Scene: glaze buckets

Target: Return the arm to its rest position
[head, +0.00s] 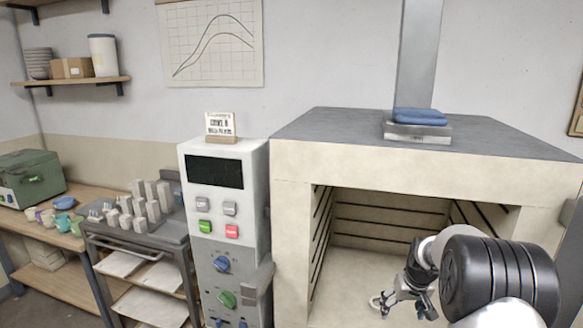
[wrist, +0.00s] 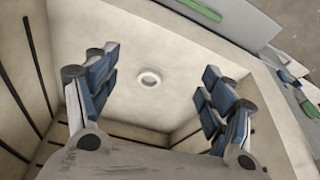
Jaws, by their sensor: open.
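My gripper (head: 408,292) reaches into the open front of the pale kiln (head: 291,215), low at the right of the head view. In the wrist view my gripper (wrist: 157,66) has its two blue-padded fingers spread wide, with nothing between the pads. A small white round piece (wrist: 149,78) rests on the kiln floor beyond the fingers, apart from them. My arm covers the right part of the kiln opening.
Kiln walls with dark element lines (head: 372,220) surround my gripper on several sides. A control cabinet (head: 245,165) stands left of the kiln. A cart with grey blocks (head: 140,232) and a bench with a green box (head: 35,178) are farther left. Folded blue cloth (head: 420,116) lies on top.

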